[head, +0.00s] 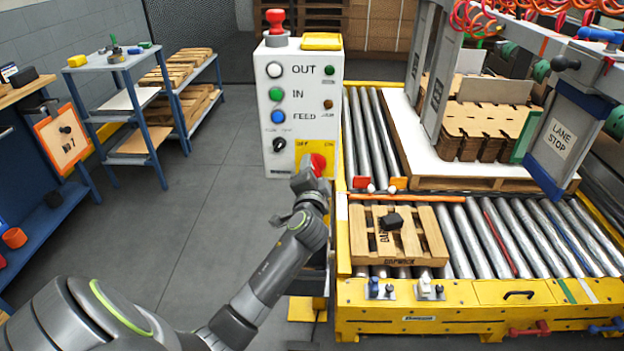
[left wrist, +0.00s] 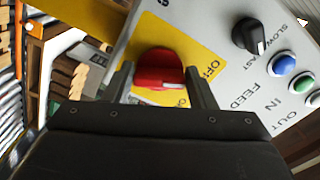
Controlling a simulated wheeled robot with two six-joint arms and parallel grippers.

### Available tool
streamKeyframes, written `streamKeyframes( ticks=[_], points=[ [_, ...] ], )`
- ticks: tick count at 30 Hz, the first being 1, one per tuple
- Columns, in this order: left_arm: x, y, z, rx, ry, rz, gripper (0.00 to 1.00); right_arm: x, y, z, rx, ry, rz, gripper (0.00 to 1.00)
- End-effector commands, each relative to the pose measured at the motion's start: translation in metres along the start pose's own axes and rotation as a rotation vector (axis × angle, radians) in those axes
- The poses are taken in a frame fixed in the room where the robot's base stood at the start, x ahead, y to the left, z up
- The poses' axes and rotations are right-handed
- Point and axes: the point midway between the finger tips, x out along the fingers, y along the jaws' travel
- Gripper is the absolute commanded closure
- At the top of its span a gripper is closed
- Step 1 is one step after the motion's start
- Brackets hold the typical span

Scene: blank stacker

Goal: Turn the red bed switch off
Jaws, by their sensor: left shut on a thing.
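The red bed switch (head: 318,163) is a round red knob on a yellow plate, low on the white control panel (head: 304,217). In the left wrist view the red knob (left wrist: 158,70) sits between the two dark fingers of my left gripper (left wrist: 160,88), which is shut on it. The plate's OFF label shows in the left wrist view; the other label is partly hidden by the gripper. In the head view my left gripper (head: 311,183) reaches the panel's lower right and covers part of the switch. My right gripper is not in view.
Above the switch are a black selector (head: 279,145), a blue FEED button (head: 278,117), a green IN button (head: 275,95) and a white OUT button (head: 274,70). A roller conveyor (head: 480,240) with a wooden pallet (head: 428,236) stands at the right. Open floor lies left.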

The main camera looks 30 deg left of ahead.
Motion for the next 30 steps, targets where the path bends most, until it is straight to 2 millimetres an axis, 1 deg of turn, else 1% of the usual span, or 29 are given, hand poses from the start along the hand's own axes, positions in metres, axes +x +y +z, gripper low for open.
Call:
streamKeyframes(
  ticks=[1,8,15,20,30],
  points=[
    [0.000,0.005,0.002,-0.039,-0.001,0.002,0.72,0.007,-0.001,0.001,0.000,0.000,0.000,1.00],
    [0.000,0.005,0.002,-0.204,-0.002,0.003,0.72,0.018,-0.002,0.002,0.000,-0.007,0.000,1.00],
    [0.000,0.004,0.002,-0.311,-0.004,0.003,0.72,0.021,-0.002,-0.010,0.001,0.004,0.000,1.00],
    [0.000,0.004,0.001,-0.345,-0.004,0.004,0.72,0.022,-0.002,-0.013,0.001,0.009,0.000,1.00],
    [0.000,0.004,0.001,-0.360,-0.005,0.004,0.72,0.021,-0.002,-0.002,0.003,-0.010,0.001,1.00]
  ],
)
